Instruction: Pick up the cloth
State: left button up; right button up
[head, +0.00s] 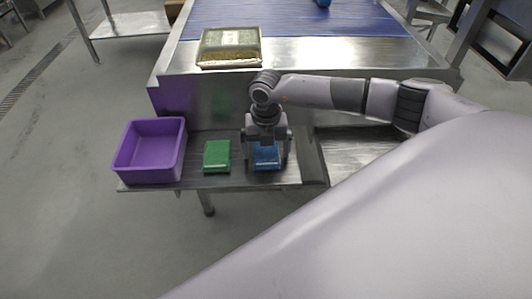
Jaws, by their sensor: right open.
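A folded blue cloth (266,162) lies on the low metal side shelf. My right gripper (267,163) points down right at the blue cloth, with its fingers on either side of it and open. The gripper hides part of the cloth, and I cannot tell whether the fingers touch it. A folded green cloth (216,156) lies on the same shelf to the left, apart from the gripper. My left gripper is not in view.
A purple bin (150,151) stands at the left end of the metal shelf (240,180). A tray of rice (230,47) sits on the steel table above, before a blue conveyor belt (300,20). Bare shelf separates the bin and cloths.

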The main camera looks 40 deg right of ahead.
aim_at(266, 152)
jog(key=c, duration=1.1)
jog(key=shift+o, duration=0.2)
notch_tip(266, 152, up, 20)
jog(key=shift+p, duration=0.3)
